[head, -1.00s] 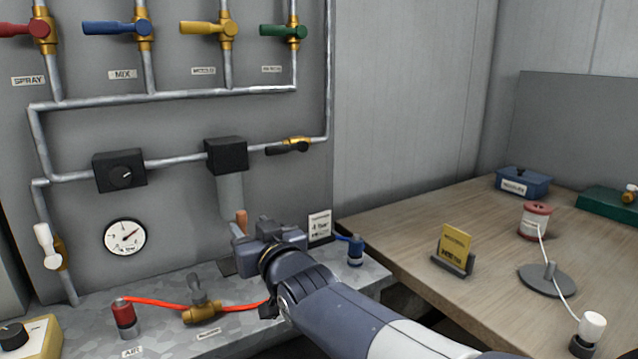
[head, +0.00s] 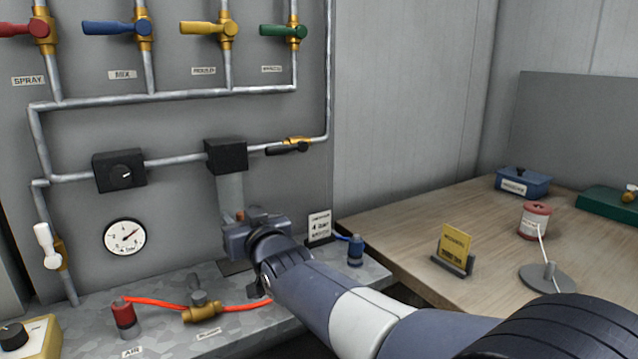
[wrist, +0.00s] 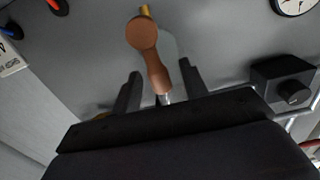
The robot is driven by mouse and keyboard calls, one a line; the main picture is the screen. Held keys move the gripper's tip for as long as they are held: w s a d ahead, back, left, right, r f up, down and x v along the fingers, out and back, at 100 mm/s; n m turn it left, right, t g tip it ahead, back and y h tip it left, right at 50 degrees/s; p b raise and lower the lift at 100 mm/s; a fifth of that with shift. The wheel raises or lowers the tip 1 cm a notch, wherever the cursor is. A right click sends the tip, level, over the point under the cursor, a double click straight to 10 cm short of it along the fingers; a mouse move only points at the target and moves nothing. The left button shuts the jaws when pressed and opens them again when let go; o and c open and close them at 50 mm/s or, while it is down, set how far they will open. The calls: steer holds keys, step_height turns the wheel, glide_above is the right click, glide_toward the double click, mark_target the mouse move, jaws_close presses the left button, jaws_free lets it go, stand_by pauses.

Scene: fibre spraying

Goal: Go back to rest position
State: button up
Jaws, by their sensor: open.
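My gripper (head: 236,226) is in front of the panel's lower part, below the black box on the pipe. In the wrist view its two dark fingers (wrist: 159,86) stand apart. A brown handle (wrist: 142,36) with a round end shows between and beyond them. I cannot tell whether the fingers touch it. In the head view most of this handle is hidden behind my gripper. My arm reaches in from the lower right.
A metal ledge (head: 350,279) below my gripper holds a red fitting (head: 124,314), an orange hose, a brass valve (head: 203,312) and a blue fitting (head: 355,251). A wooden table (head: 400,217) at right carries a yellow card (head: 456,245) and a spool (head: 535,221).

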steer(key=shift+s+a+r+n+p, duration=0.1)
steer(key=shift+a+n+p, duration=0.3)
steer(key=shift+n, duration=0.3)
steer(key=shift+s+a+n+p, duration=0.15)
steer(key=shift+n+p, duration=0.25)
steer(key=shift+n, duration=0.2)
